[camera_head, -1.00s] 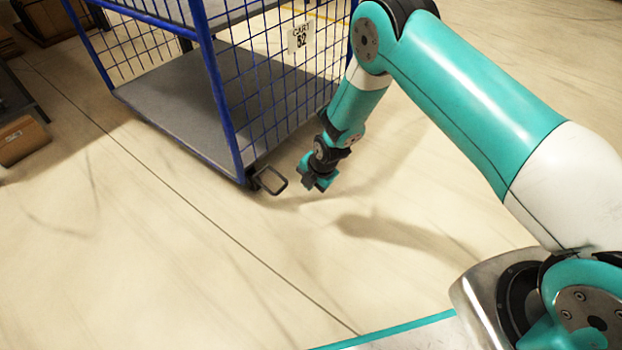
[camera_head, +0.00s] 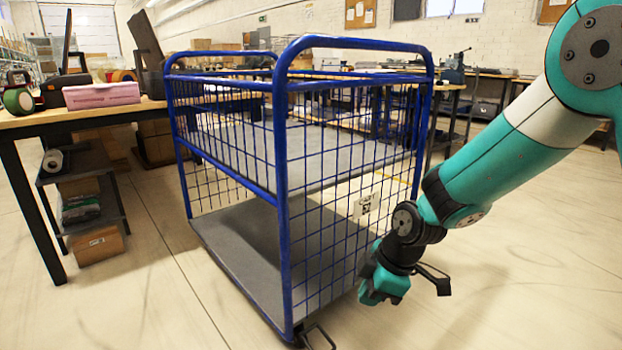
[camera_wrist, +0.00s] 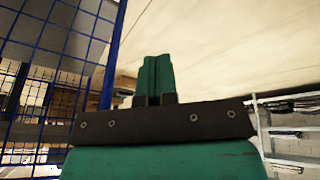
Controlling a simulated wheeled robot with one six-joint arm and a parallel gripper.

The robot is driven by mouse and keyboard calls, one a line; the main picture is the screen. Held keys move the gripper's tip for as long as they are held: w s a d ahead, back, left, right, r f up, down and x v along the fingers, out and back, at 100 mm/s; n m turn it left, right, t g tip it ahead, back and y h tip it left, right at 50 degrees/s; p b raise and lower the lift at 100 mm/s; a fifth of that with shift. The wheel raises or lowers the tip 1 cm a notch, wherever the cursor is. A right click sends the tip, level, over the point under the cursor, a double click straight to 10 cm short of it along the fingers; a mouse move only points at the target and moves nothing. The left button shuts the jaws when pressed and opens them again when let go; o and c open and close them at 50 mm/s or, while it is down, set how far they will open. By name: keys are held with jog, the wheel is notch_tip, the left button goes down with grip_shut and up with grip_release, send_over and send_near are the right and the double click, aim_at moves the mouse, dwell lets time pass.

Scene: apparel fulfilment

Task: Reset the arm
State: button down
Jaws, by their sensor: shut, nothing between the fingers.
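My arm comes in from the right side of the head view and hangs down in front of the cart's right side. My gripper (camera_head: 382,292) is at its lower end, small and teal, close to the cart's mesh in the picture. I cannot tell whether it touches the mesh. In the wrist view, the two green fingers (camera_wrist: 156,76) stand side by side, pressed together with nothing between them.
A blue mesh cart (camera_head: 284,180) with grey shelves fills the middle. A workbench (camera_head: 75,116) with a pink box (camera_head: 102,95) stands at left, a cardboard box (camera_head: 97,245) below it. More benches line the back. Open floor lies at lower right.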

jog(key=s+d+r+m+g+p, duration=0.15)
jog(key=s+r+m, duration=0.35)
jog(key=s+r, duration=0.6)
jog(key=s+d+r+m+p, duration=0.2)
jog(key=s+r+m, duration=0.3)
jog(key=s+r, duration=0.6)
notch_tip(320, 180, up, 36)
jog(key=s+p, duration=0.2)
jog(key=p, duration=3.6)
jog(key=shift+d+f, duration=0.15)
jog(key=shift+f, duration=0.05)
jog(key=shift+w, duration=0.1)
